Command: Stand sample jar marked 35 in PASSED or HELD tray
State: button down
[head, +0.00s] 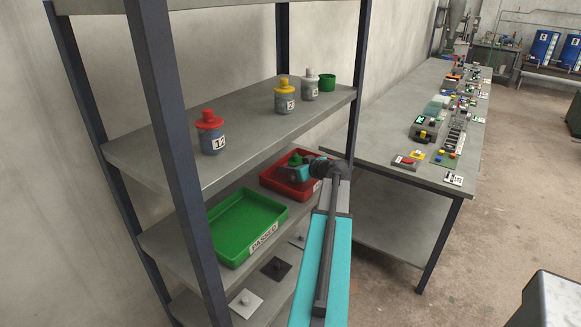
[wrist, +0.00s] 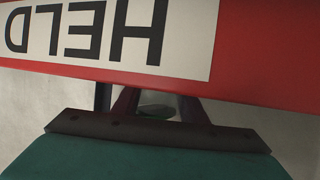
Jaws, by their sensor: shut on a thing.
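My gripper (head: 297,168) is at the red tray (head: 282,187) on the middle shelf. It is shut on a jar with a green lid (head: 295,159), which shows inside or just above that tray. I cannot see the jar's number or whether its base touches the tray floor. In the wrist view the red wall (wrist: 260,60) carries an upside-down HELD label (wrist: 105,32) close in front of my gripper (wrist: 155,108). A bit of green (wrist: 157,110) shows between the fingers. The green PASSED tray (head: 246,226) stands empty to the left on the same shelf.
The upper shelf holds a red-lidded jar (head: 209,132), a yellow-lidded jar (head: 284,97), a white-lidded jar (head: 310,86) and a green cup (head: 327,82). Dark shelf posts (head: 175,150) stand in front. A cluttered bench (head: 395,180) is at right. Plates with knobs (head: 276,269) lie below.

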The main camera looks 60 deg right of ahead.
jog(key=shift+f, duration=0.15)
jog(key=c, duration=1.1)
grip_release()
jog(key=shift+r, duration=0.25)
jog(key=shift+s+a, duration=0.15)
jog(key=shift+s, duration=0.2)
jog(key=b+v, duration=0.2)
jog(key=v, duration=0.9)
jog(key=shift+s+r+b, duration=0.15)
jog(key=shift+b, duration=0.2)
